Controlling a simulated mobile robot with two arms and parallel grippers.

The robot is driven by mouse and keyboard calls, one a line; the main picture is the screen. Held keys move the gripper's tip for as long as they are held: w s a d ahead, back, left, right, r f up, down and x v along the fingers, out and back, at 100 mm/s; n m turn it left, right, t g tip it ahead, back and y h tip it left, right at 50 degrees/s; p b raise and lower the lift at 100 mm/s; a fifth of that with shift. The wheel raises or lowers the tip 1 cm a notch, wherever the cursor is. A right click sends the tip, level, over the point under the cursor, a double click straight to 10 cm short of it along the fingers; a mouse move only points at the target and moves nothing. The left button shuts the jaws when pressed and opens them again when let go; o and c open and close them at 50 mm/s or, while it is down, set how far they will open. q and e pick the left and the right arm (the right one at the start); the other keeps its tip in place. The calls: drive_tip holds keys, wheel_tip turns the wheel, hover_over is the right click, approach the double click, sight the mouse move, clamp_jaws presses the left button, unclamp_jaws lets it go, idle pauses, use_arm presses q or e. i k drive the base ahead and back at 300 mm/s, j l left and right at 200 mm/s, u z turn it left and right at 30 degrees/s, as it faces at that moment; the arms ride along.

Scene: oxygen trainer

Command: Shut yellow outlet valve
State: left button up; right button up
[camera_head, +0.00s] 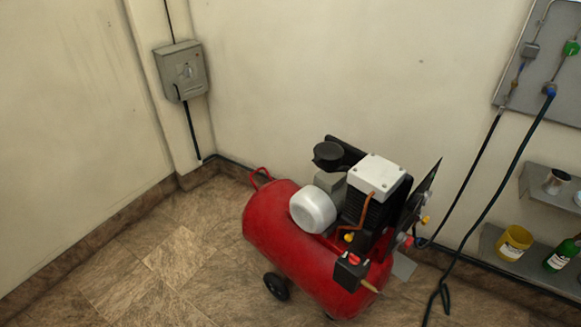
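A red air compressor (282,240) stands on the floor in the corner. A small yellow part (425,219) shows at its right side, by the black hose, and a yellow-orange part (349,237) shows below its cylinder block. Each may be a valve, but they are too small to tell which is the outlet valve or whether it is open. A wall panel (545,75) at the upper right carries fittings, including a blue one (549,90) and a green one (570,48). Neither of my grippers is in view.
A grey switch box (181,70) hangs on the wall at the upper left. Black hoses (467,215) run from the panel to the floor at the right. Shelves (548,190) hold a metal can, a yellow tub (514,242) and a green bottle (562,255). The tiled floor at the left is clear.

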sight(426, 219)
drive_tip(key=i+l+z, duration=0.15)
drive_tip(key=l+z, duration=0.15)
drive_tip(key=z, duration=0.2)
drive_tip(key=i+l+z, duration=0.2)
drive_tip(key=z, duration=0.3)
drive_tip(key=i+l, duration=0.1)
drive_tip(key=i+l+u, duration=0.4)
drive_tip(key=l, duration=0.3)
drive_tip(key=i+l+u, duration=0.4)
drive_tip(key=l, duration=0.4)
drive_tip(key=i, duration=0.05)
